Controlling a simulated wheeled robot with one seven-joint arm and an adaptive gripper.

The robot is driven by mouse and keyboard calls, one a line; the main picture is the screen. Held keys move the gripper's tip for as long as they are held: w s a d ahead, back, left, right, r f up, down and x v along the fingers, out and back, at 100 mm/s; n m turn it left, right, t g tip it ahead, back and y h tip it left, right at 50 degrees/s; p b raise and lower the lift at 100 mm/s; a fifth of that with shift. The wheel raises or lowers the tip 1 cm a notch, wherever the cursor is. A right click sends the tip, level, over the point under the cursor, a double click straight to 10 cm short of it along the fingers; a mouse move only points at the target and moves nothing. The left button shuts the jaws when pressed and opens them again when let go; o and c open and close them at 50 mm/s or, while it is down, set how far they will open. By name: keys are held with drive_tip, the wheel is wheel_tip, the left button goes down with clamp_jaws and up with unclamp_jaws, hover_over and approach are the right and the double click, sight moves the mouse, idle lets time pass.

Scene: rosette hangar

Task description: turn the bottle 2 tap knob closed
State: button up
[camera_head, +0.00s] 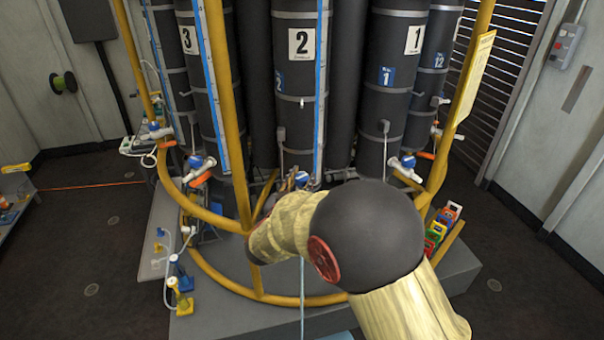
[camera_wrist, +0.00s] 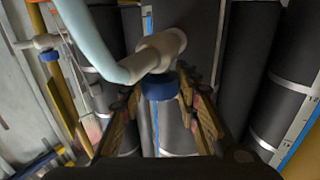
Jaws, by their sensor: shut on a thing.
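Bottle 2 (camera_head: 301,75) is a tall dark cylinder with a white "2" label, in the middle of the rack. Its blue tap knob (camera_head: 301,178) shows low in front of it, partly hidden by my arm. In the wrist view the blue knob (camera_wrist: 159,86) sits under a white tap body (camera_wrist: 160,53). My gripper (camera_wrist: 158,98) has one finger on each side of the knob and is shut on it. In the head view my gripper (camera_head: 284,188) is mostly hidden behind my wrist. The knob's angle cannot be told.
A yellow ring rail (camera_head: 200,212) and yellow posts (camera_head: 220,90) surround the bottles close to my arm. Taps of bottle 3 (camera_head: 200,163) and bottle 1 (camera_head: 402,163) stand either side. A pale blue hose (camera_wrist: 88,38) runs from the tap. Coloured items (camera_head: 440,228) stand at right.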

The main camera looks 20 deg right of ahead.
drive_tip(key=m+g+h+p, duration=0.4)
drive_tip(key=g+h, duration=0.1)
drive_tip(key=shift+a+r, duration=0.1)
drive_tip(key=shift+r, duration=0.1)
drive_tip(key=shift+f+m+g+h+p, duration=0.1)
drive_tip(key=shift+m+g+h+p, duration=1.05)
drive_tip(key=shift+m+g, duration=0.75)
drive_tip(key=shift+g, duration=0.3)
drive_tip(key=o, duration=1.2)
drive_tip(key=v, duration=1.1)
drive_tip(key=shift+s+a, duration=0.15)
drive_tip(key=shift+a, duration=0.2)
